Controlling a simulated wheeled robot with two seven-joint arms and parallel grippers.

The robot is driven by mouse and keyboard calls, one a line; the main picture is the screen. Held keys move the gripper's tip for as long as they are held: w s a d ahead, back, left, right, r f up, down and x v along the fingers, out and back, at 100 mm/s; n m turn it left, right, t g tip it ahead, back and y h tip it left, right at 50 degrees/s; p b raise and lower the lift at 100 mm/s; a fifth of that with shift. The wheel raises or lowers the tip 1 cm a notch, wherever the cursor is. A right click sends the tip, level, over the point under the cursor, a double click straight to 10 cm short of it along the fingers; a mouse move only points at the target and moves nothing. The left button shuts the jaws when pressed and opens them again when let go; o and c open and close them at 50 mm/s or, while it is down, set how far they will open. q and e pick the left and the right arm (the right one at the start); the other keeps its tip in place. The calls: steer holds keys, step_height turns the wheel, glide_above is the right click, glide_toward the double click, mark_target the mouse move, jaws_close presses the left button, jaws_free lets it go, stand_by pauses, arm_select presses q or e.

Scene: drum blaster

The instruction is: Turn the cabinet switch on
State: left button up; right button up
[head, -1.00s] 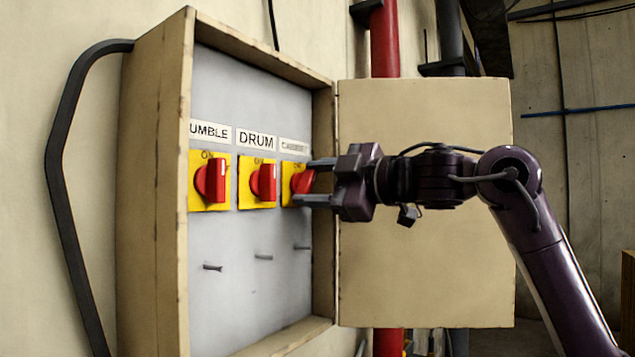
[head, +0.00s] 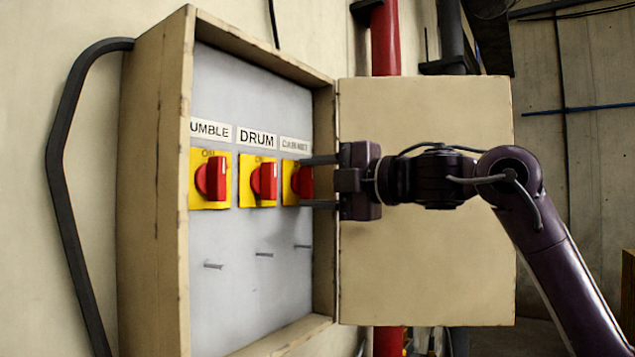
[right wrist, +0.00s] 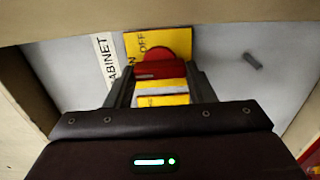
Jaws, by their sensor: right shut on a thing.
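The cabinet switch (head: 301,178) is the rightmost red knob on a yellow plate in the open wall box, under the cabinet label (head: 295,145). My right gripper (head: 306,183) reaches in from the right, with one finger above and one below this knob. It is shut on the knob. In the right wrist view the red knob (right wrist: 157,68) sits between the two fingertips, beside the letters ON and OFF; the knob's exact angle is hard to read. My left gripper is not in view.
The tumble switch (head: 210,179) and drum switch (head: 263,181) are to the left on the same grey panel (head: 240,300). Small pegs stick out below them. The box's door (head: 430,270) stands open on the right, behind my arm. The box rim (head: 325,200) is close to my fingers.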

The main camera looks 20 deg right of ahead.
steer(key=shift+r, duration=0.2)
steer(key=o, duration=0.7)
steer(key=shift+w+a+f, duration=0.15)
steer(key=shift+w+f, duration=0.05)
steer(key=b+v, duration=0.4)
steer(key=v, duration=0.4)
steer(key=shift+w, duration=0.1)
